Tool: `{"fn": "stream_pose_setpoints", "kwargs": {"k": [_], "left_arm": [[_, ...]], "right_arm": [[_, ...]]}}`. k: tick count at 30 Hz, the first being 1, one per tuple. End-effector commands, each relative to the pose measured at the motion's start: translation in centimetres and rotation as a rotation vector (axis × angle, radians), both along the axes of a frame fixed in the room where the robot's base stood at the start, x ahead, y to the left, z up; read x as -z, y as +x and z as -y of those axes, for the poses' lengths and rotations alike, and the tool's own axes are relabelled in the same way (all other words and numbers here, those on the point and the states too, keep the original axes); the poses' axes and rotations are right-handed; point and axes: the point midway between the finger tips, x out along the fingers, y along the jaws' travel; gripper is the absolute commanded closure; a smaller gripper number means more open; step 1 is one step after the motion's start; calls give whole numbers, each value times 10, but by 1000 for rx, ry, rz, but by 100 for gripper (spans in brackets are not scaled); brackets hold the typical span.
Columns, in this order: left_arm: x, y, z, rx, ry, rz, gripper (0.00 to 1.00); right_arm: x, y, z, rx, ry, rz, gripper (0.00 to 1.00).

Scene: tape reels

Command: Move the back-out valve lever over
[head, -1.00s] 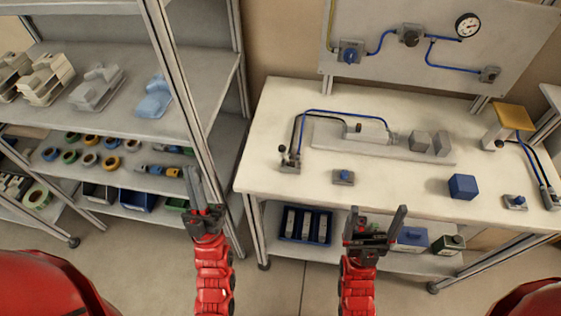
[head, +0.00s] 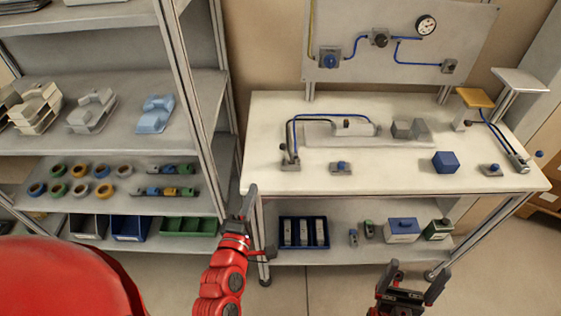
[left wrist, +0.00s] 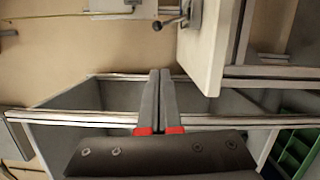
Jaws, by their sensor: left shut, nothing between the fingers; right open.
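A small valve with a black-knobbed lever (head: 289,158) stands at the left end of the white bench, joined by black and blue hoses to a cylinder (head: 355,129). It also shows at the top of the left wrist view (left wrist: 186,20), its ball knob pointing left. Another lever valve (head: 518,160) stands at the bench's right end; I cannot tell from labels which is the back-out one. My left gripper (head: 250,200) is shut and empty by the bench's front left corner, apart from the valve. My right gripper (head: 413,275) is open and empty, low in front of the bench.
The bench (head: 390,177) also bears a blue cube (head: 446,162), grey blocks and blue-buttoned boxes (head: 341,168). A gauge panel (head: 400,45) rises behind. A shelf rack (head: 138,170) with tape reels and bins stands close left of my left gripper.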

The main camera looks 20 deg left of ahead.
Motion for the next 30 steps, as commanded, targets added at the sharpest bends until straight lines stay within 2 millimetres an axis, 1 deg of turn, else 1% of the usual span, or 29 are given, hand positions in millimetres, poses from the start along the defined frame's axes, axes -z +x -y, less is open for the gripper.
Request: {"fn": "stream_pose_setpoints", "kwargs": {"k": [8,11,14,16,19,24,27,30], "left_arm": [[0,0,0,-1,2,2,100],[1,5,-1,-1,2,4,100],[2,14,-2,-3,3,6,100],[1,25,-3,-3,3,10,100],[-7,45,-5,-4,5,6,100],[-8,83,-7,-2,6,3,100],[-8,102,-8,-2,5,3,100],[-10,115,5,1,1,2,100]], "right_arm": [[0,0,0,0,0,0,8],[4,0,0,0,0,0,8],[11,0,0,0,0,0,8],[18,0,0,0,0,0,8],[4,0,0,0,0,0,8],[-9,0,0,0,0,0,8],[-15,0,0,0,0,0,8],[-26,0,0,0,0,0,8]]}}
